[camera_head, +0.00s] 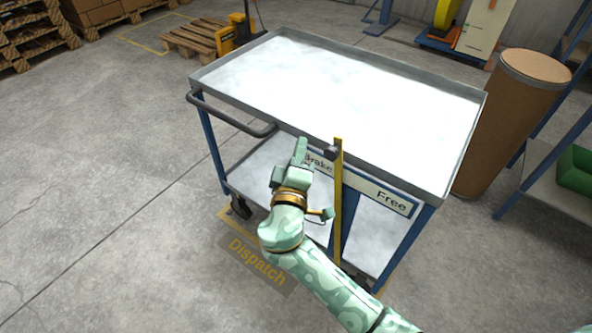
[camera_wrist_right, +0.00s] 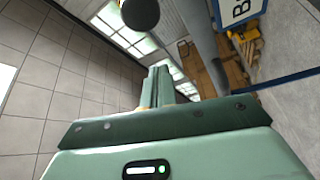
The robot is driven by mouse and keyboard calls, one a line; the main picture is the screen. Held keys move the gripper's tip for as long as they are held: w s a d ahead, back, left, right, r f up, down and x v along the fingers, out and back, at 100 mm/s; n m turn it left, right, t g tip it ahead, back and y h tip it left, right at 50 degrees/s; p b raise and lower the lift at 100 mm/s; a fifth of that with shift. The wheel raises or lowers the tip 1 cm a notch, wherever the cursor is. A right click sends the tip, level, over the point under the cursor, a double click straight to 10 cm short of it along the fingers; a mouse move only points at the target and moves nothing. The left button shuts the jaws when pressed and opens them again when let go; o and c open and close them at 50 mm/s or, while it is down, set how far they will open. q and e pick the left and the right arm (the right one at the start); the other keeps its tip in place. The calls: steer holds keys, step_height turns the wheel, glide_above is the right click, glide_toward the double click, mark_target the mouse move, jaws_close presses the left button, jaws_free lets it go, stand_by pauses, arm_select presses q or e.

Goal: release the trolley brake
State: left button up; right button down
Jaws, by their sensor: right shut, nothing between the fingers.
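The trolley (camera_head: 345,85) has a grey-white top tray and blue legs. On its near side is a label plate (camera_head: 375,189) reading "Brake" at the left, partly hidden by my gripper and the lever, and "Free" at the right. A yellow brake lever (camera_head: 338,200) with a dark knob (camera_head: 332,153) stands nearly upright, close to the word "Brake". My right gripper (camera_head: 300,147) is shut and empty, just left of the lever and seemingly apart from it. My left gripper is out of view.
The trolley's push handle (camera_head: 230,114) juts out left of my gripper. A brown drum (camera_head: 512,120) stands close to the trolley's right. A shelf with a green bin (camera_head: 575,169) is at the right edge. The floor at left is open up to the pallets (camera_head: 200,37).

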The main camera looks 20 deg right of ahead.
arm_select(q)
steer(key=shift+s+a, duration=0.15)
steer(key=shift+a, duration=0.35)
arm_select(e)
steer(key=d, duration=0.2)
steer(key=s+d+f, duration=0.1)
steer(key=shift+s+d+f, duration=0.1)
steer(key=shift+d, duration=0.1)
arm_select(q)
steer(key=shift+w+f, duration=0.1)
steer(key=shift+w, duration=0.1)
